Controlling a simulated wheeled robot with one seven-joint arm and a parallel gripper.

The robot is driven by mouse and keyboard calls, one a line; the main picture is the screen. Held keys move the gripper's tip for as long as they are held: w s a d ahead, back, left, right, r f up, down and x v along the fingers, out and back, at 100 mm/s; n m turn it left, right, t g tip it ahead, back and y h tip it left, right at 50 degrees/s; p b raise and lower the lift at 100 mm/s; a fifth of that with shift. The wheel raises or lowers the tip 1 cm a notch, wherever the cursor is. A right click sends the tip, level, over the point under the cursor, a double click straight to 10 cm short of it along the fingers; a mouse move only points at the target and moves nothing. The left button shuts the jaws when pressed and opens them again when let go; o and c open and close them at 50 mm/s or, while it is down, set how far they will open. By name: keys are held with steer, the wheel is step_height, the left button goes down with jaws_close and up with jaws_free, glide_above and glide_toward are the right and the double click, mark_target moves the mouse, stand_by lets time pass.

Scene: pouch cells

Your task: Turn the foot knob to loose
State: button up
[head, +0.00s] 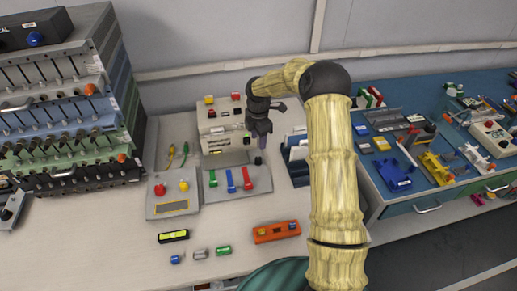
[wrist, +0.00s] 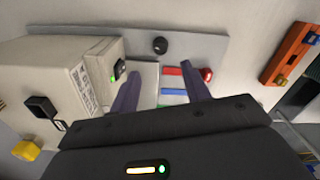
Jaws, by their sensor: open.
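A small round black knob (head: 258,160), likely the foot knob, sits low beside the beige machine (head: 206,122). In the wrist view a round black knob (wrist: 160,45) stands on a grey plate (wrist: 205,46), beyond my fingertips. I cannot read its setting. My gripper (head: 262,143) hangs at the machine's right side, just above the knob in the head view. In the wrist view its two purple fingers (wrist: 160,72) are apart with nothing between them. The fingers are apart from the knob there.
A panel with blue, red and green levers (head: 213,194) lies in front of the machine. A grey box with red and yellow buttons (head: 161,207) is to its left. A dark blue rack (head: 297,172) stands close right. An orange block (head: 277,232) lies nearer the front.

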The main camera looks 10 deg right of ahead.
step_height(320, 180, up, 7)
steer(key=shift+f, duration=0.1)
stand_by(0.5)
steer(key=s+r+m+t+p, duration=0.1)
steer(key=s+r+m, duration=0.2)
steer(key=s+m, duration=0.4)
steer(key=s+r+m+p, duration=0.1)
steer(key=s+r+m, duration=0.2)
steer(key=s+m, duration=0.4)
steer(key=s+r+m+t+p, duration=0.1)
steer(key=s+r+m, duration=0.2)
steer(key=s+m, duration=0.4)
steer(key=s, duration=0.8)
steer(key=shift+s+t+p, duration=0.3)
steer(key=shift+s+p, duration=0.05)
steer(key=shift+s, duration=0.05)
steer(key=shift+s+a, duration=0.15)
